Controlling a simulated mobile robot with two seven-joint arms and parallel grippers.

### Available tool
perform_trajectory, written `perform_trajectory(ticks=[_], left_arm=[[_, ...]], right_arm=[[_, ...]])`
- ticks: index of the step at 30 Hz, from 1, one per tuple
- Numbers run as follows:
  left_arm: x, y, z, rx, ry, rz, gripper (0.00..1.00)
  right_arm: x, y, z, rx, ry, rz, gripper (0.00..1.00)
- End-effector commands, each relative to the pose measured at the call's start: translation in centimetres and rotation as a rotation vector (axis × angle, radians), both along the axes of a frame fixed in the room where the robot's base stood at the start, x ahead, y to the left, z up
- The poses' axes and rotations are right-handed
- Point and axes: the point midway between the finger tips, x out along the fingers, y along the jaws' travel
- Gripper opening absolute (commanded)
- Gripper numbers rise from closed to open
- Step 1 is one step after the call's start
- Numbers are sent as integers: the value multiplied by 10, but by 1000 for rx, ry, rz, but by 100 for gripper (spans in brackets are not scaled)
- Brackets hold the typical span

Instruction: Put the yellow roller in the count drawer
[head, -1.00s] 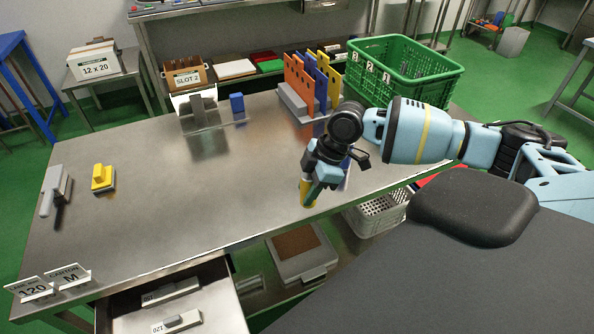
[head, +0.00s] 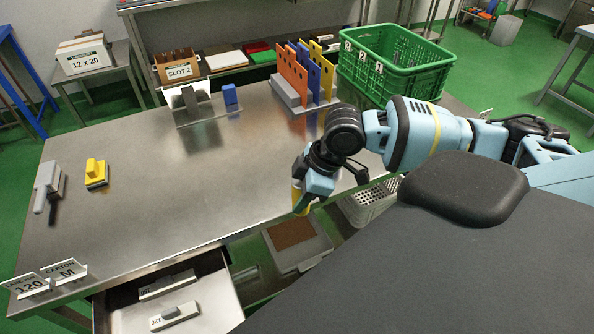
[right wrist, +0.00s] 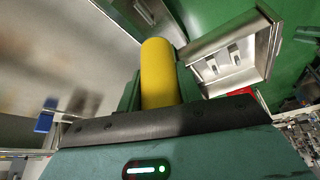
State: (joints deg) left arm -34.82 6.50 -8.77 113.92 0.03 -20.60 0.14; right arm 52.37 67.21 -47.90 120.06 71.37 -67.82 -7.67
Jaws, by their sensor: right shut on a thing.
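The yellow roller (head: 297,201) is held upright or nearly so in my right gripper (head: 305,193), by the table's front edge; the fingers hide part of it. In the right wrist view the yellow roller (right wrist: 158,72) stands out between the green fingers. The open drawer (head: 213,291) under the table's front edge, at the lower left of the roller, holds blocks marked 100 and 120. It also shows in the right wrist view (right wrist: 262,50), apart from the roller. My left gripper is out of view.
The steel table (head: 150,200) is mostly clear. A yellow stamp-like block (head: 95,172) and a grey one (head: 48,177) lie at its left. Signs (head: 65,273) stand at the front left corner. A white basket (head: 370,203) is right of the gripper, below the table top.

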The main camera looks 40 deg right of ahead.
Motion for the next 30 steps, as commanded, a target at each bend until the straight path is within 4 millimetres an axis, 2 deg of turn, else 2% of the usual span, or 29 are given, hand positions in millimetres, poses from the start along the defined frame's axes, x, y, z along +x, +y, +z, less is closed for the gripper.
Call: perform_trajectory(ticks=[3, 9, 18, 23, 30], left_arm=[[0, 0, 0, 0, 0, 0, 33], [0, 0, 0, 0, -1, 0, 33], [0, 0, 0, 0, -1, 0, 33], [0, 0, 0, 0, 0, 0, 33], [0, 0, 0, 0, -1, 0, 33]], right_arm=[[9, 23, 12, 7, -7, -140, 7], [25, 51, 38, 7, -7, -437, 7], [39, 77, 75, 5, -5, -823, 7], [40, 80, 82, 3, -3, -906, 7], [40, 80, 83, 2, -2, -917, 7]])
